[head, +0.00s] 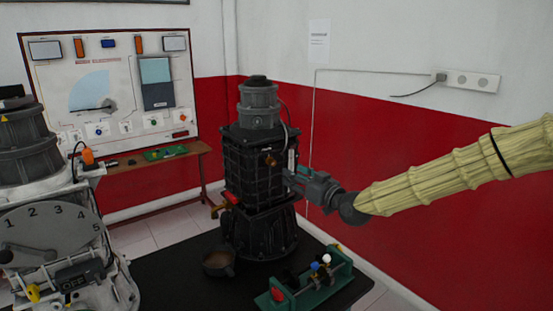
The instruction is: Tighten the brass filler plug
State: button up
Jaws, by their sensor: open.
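The black trainer unit (243,185) stands upright on a dark tabletop. A small brass-coloured fitting (269,160), which looks like the filler plug, sits on its front face in the upper half. It is too small to tell how far it is screwed in. My gripper (289,178) is open at the unit's right side, just right of and slightly below the fitting. Its fingertips overlap the unit's right edge in the picture, and I cannot tell whether they touch it. The fingers' far side is hidden.
A red-handled valve (228,199) sticks out low on the unit's left. A dark cup (219,263) and a green fixture with coloured knobs (312,280) stand in front. A grey numbered machine (50,225) is at left. A display panel (110,85) stands behind. Bare tabletop (165,270) shows at left.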

aim_at(274, 163)
jog(key=p+x, duration=0.3)
jog(key=x, duration=0.6)
jog(key=shift+r, duration=0.15)
jog(key=shift+w+a+r+p, duration=0.2)
jog(key=shift+a+r+p, duration=0.15)
jog(key=shift+p, duration=0.05)
jog(key=shift+w+a, duration=0.2)
jog(key=shift+w+a+f, duration=0.1)
jog(key=shift+w+f, duration=0.2)
jog(key=shift+w, duration=0.05)
jog(key=shift+s+r, duration=0.15)
jog(key=shift+c, duration=1.2)
grip_shut()
